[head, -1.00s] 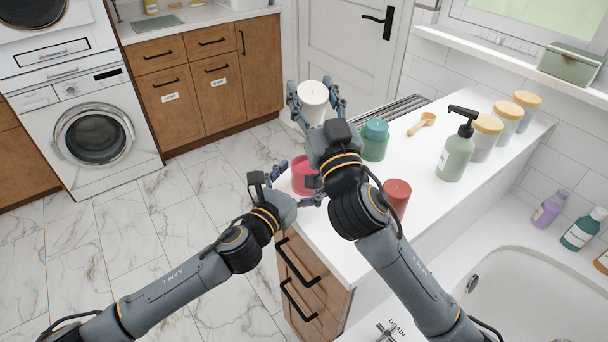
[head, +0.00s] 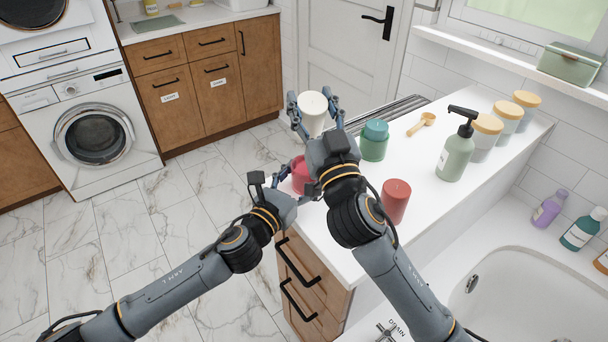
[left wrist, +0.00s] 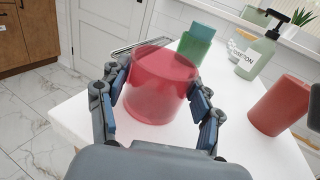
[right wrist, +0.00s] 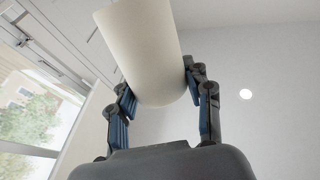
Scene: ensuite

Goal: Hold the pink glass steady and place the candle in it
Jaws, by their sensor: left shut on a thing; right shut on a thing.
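The pink glass (head: 302,172) stands upright at the near-left corner of the white counter. My left gripper (head: 298,184) is shut around it, and the left wrist view shows a finger on each side of the glass (left wrist: 160,85). The white candle (head: 313,109) is in my right gripper (head: 314,116), which is shut on it. It is held up in the air, above and beyond the glass in the head view. The right wrist view shows the candle (right wrist: 145,50) between the fingers, slightly tilted in that picture. The right gripper partly hides the glass in the head view.
A red candle (head: 395,201) and a teal glass jar (head: 374,141) stand close by on the counter (head: 425,165). A pump bottle (head: 456,150), a wooden scoop (head: 422,124) and lidded jars (head: 508,115) are farther back. A bathtub (head: 540,290) lies at the right.

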